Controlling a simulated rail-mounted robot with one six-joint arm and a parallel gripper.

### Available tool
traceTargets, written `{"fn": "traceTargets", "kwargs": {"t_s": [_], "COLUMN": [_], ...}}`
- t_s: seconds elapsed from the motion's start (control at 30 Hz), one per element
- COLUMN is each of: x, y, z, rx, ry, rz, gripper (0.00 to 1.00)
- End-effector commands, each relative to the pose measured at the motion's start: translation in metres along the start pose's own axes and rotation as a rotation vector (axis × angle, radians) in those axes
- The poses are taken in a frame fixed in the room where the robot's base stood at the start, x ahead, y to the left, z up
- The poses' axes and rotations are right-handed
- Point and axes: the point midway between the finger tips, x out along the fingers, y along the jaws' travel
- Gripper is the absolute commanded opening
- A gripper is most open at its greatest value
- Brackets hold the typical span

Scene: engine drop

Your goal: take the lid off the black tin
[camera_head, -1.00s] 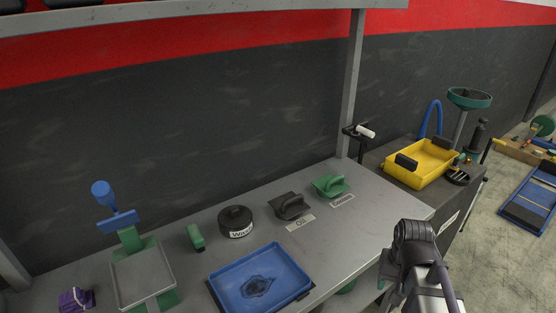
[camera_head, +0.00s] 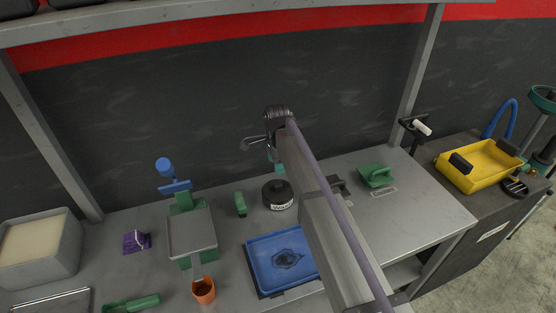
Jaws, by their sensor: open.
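The black tin (camera_head: 279,202) is round with a white label on its front and stands on the grey bench. Its black lid (camera_head: 276,188) with a small knob sits on top. My arm reaches over the bench from the lower right. My gripper (camera_head: 275,166) is open and empty, just above and behind the lid as seen here, apart from it as far as I can tell. The fingers are small and partly hidden by the arm.
A blue tray (camera_head: 262,254) lies in front of the tin, and a green block (camera_head: 240,204) stands left of it. A dark handled tool (camera_head: 339,186) is partly behind my arm. A grey tray (camera_head: 191,232) stands left.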

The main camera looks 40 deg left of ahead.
Motion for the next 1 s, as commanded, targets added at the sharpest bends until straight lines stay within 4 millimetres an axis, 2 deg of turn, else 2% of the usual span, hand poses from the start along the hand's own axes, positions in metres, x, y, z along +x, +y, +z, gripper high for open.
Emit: {"fn": "traceTargets", "kwargs": {"t_s": [0.17,0.4,0.5,0.63,0.87,1.0], "x": [0.025,0.083,0.101,0.11,0.107,0.107], "y": [0.001,0.001,0.001,0.001,0.001,0.001], "z": [-0.001,-0.001,-0.001,-0.001,-0.001,-0.001], "rx": [-0.001,-0.001,-0.001,-0.001,-0.001,-0.001], "ry": [0.0,0.0,0.0,0.0,0.0,0.0], "rz": [0.0,0.0,0.0,0.0,0.0,0.0], "gripper": [0.53,0.53,0.53,0.53,0.53,0.42]}}
